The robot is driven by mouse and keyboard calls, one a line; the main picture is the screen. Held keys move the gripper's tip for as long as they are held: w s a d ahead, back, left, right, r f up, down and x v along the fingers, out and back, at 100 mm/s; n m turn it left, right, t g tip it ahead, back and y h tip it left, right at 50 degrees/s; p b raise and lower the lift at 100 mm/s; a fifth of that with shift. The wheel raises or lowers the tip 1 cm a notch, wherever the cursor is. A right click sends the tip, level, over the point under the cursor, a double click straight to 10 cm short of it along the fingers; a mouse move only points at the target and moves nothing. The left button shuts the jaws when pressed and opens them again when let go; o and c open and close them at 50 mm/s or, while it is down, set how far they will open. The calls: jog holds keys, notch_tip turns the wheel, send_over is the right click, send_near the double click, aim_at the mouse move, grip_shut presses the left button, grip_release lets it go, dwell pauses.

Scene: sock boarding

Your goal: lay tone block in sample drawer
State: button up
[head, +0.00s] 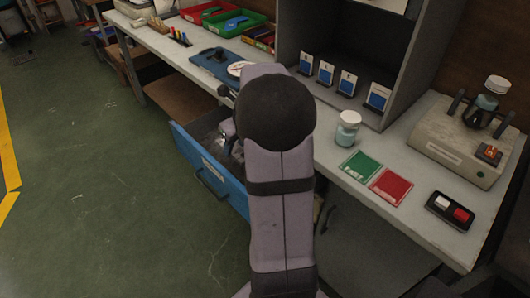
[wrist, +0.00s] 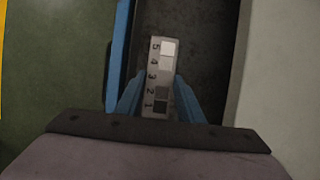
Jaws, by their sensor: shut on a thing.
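The tone block (wrist: 162,52) is a narrow grey bar with the numbers 1 to 5 and a row of patches from dark to white. My gripper (wrist: 158,94) is shut on it, with a blue finger along each side. In the wrist view the block is over the dark inside of the sample drawer, near its blue wall (wrist: 121,45). I cannot tell whether it touches the floor. In the head view the blue sample drawer (head: 207,178) stands pulled out from the bench. My arm hides the block and most of my gripper there.
The bench top (head: 330,190) carries a small jar (head: 347,128), a green card (head: 360,166), a red card (head: 391,187) and a two-button box (head: 450,211). A grey instrument (head: 450,145) stands at the right. Green floor (head: 90,190) lies open left of the drawer.

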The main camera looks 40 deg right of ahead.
aim_at(236, 172)
jog(key=shift+f+b, duration=1.25)
jog(key=shift+f, duration=3.65)
jog(key=shift+f, duration=0.1)
jog(key=o, duration=1)
jog(key=shift+f, duration=0.1)
jog(key=shift+s+r, duration=0.1)
jog(key=shift+r, duration=0.55)
jog(key=p+v, duration=0.2)
jog(key=v, duration=0.9)
